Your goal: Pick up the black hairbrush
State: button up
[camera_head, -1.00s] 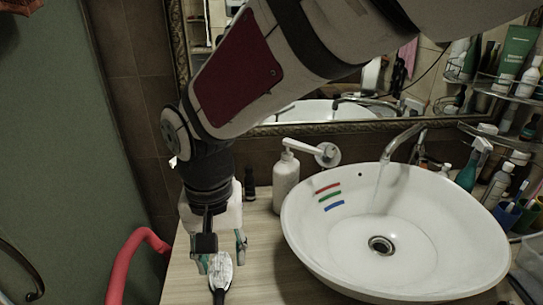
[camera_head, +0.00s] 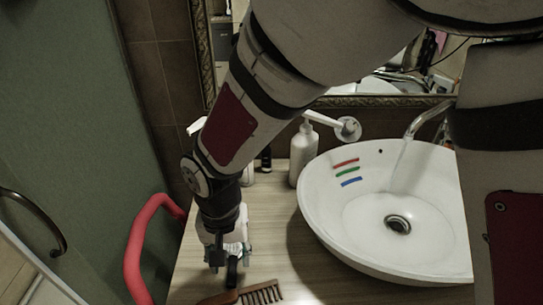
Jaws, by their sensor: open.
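The black hairbrush (camera_head: 232,273) lies on the wooden counter at the lower left of the head view. Its dark handle end shows just below my gripper. Its paler head is mostly hidden behind the fingers. My gripper (camera_head: 231,262) points down over the hairbrush, with a finger on each side of it. The jaws are open. I cannot tell whether the fingers touch the brush or the counter.
The white basin (camera_head: 325,215) stands to the right, with a white pump bottle (camera_head: 303,158) behind. A red rail (camera_head: 136,250) runs at the left. Counter between gripper and basin is clear.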

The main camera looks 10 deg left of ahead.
aim_at(232, 268)
notch_tip(232, 268, down, 3)
jog(key=shift+w+f, duration=0.1)
grip_shut()
dwell(0.4)
